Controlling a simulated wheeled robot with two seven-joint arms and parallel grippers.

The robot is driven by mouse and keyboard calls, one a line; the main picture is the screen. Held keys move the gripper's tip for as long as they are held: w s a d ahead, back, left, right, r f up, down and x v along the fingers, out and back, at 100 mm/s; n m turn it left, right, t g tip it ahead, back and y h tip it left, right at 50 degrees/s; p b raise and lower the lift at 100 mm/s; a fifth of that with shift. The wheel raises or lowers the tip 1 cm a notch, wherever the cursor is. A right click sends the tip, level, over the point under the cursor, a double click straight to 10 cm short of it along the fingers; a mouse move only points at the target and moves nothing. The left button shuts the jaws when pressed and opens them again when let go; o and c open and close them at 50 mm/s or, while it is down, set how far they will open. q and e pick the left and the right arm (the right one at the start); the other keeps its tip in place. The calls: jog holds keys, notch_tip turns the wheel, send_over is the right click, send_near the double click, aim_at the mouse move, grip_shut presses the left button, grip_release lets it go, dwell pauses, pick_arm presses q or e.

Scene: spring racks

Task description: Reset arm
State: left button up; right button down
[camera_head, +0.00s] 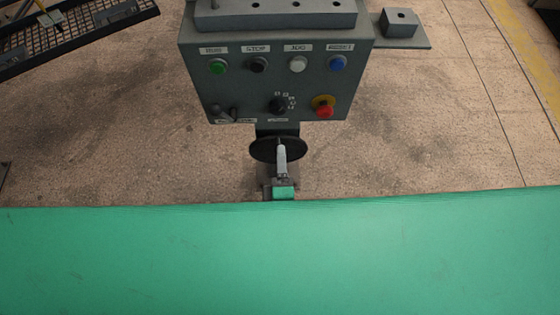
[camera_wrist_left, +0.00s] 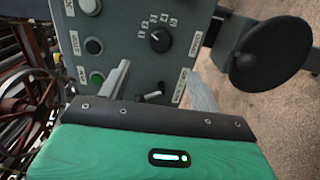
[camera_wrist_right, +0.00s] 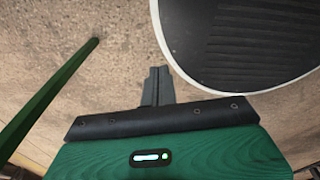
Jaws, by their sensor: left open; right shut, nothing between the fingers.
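My left gripper (camera_head: 281,152) shows edge-on at the middle of the head view, as a light grey finger with a bit of green body. It overlaps a black disc below the control box. In the left wrist view its two grey fingers (camera_wrist_left: 161,87) stand apart, open and empty. A black lever switch (camera_wrist_left: 150,96) on the panel shows between them; I cannot tell the distance. My right gripper (camera_wrist_right: 157,86) is shut and empty, pointing over the floor in the right wrist view. It is not visible in the head view.
The grey control box (camera_head: 241,87) carries several buttons, a rotary knob (camera_head: 278,105) and a red emergency stop (camera_head: 323,107). The black disc (camera_wrist_left: 280,52) is beside it. A dark ribbed round plate (camera_wrist_right: 245,40) and green bar (camera_wrist_right: 45,100) flank the right gripper. A mesh rack (camera_head: 75,35) stands far left.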

pick_arm(q)
notch_tip(320, 180, down, 20)
jog(key=s+m+g+h, duration=0.2)
jog(key=m+g+h, duration=0.2)
jog(key=m, duration=0.5)
jog(key=s+a+f+m+g+b, duration=0.1)
jog(key=s+a+f+m+g, duration=0.15)
jog(key=f, duration=0.65)
jog(key=s+a+f+m+g+b, duration=0.1)
jog(key=s+a+f+m+g, duration=0.2)
jog(key=f, duration=0.5)
jog(key=s+a+f+m+g+y, duration=0.2)
jog(key=s+a+f+m+g, duration=0.1)
jog(key=s+a+f, duration=0.6)
jog(key=s+a+f+m+g+y, duration=0.2)
jog(key=s+a+f+m+g, duration=0.1)
jog(key=s+a+f, duration=0.6)
jog(key=s+a+g, duration=0.1)
jog(key=s+a, duration=0.3)
jog(key=shift+s+a+f, duration=0.15)
jog(key=shift+a+f, duration=0.15)
pick_arm(e)
jog(key=shift+w+f, duration=0.3)
jog(key=shift+f, duration=0.35)
jog(key=shift+w+f, duration=0.25)
jog(key=shift+f, duration=0.35)
pick_arm(q)
jog(key=shift+d+g, duration=0.1)
jog(key=shift+g, duration=0.15)
jog(key=shift+c, duration=0.4)
